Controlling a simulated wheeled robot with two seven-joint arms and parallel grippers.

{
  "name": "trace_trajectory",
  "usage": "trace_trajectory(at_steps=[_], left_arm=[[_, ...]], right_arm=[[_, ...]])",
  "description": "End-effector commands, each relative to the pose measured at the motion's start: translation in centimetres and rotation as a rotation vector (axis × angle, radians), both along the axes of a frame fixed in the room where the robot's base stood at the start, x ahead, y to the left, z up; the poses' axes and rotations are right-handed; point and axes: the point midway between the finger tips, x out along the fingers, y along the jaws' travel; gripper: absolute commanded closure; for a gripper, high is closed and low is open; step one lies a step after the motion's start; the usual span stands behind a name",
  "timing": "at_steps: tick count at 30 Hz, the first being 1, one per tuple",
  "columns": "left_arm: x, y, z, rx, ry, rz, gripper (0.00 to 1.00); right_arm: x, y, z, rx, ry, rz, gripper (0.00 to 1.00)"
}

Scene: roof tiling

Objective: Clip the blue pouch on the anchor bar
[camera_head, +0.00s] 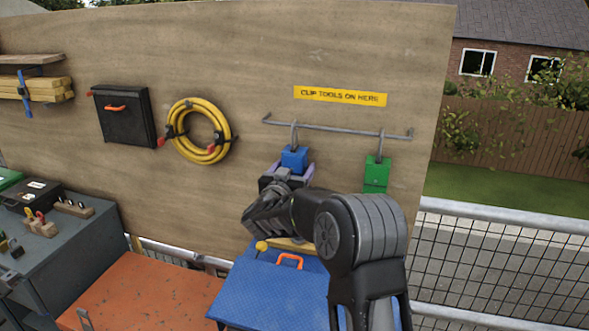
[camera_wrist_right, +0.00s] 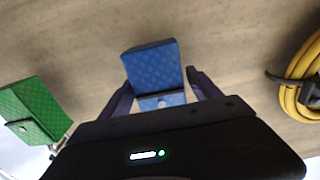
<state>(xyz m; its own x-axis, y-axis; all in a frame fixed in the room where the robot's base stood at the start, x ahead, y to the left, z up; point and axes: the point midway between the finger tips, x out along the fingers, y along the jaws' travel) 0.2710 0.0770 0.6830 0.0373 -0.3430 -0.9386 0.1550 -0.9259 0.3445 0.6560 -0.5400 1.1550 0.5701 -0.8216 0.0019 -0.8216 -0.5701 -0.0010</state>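The blue pouch (camera_head: 294,158) hangs upright at the left part of the grey anchor bar (camera_head: 340,129). A grey hook above the pouch meets the bar and appears to loop over it. My right gripper (camera_head: 289,171) is just below and around the pouch's lower part. In the right wrist view the blue pouch (camera_wrist_right: 153,70) shows between the tips of the two dark purple fingers (camera_wrist_right: 160,80). The fingers look spread to either side of it; whether they touch it is hard to tell. My left gripper is in neither view.
A green pouch (camera_head: 376,172) hangs from the bar's right part. A yellow label (camera_head: 340,96) is above the bar. A coiled yellow hose (camera_head: 200,131) and black box (camera_head: 124,116) are on the wooden board to the left. A blue case (camera_head: 265,292) lies below my right arm.

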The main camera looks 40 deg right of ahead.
Motion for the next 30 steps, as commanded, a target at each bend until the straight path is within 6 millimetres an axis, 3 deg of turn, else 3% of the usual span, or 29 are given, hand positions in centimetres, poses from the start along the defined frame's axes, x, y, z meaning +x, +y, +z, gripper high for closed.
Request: trace_trajectory(at_steps=[3, 14, 30], left_arm=[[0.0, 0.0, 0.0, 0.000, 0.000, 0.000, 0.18], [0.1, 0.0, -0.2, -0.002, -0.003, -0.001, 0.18], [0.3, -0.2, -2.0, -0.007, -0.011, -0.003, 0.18]], right_arm=[[0.0, 0.0, -0.1, 0.000, 0.001, 0.000, 0.18], [-0.3, 0.5, -0.3, 0.002, 0.003, 0.002, 0.18], [-4.4, 6.3, -0.2, 0.002, 0.001, 0.001, 0.18]])
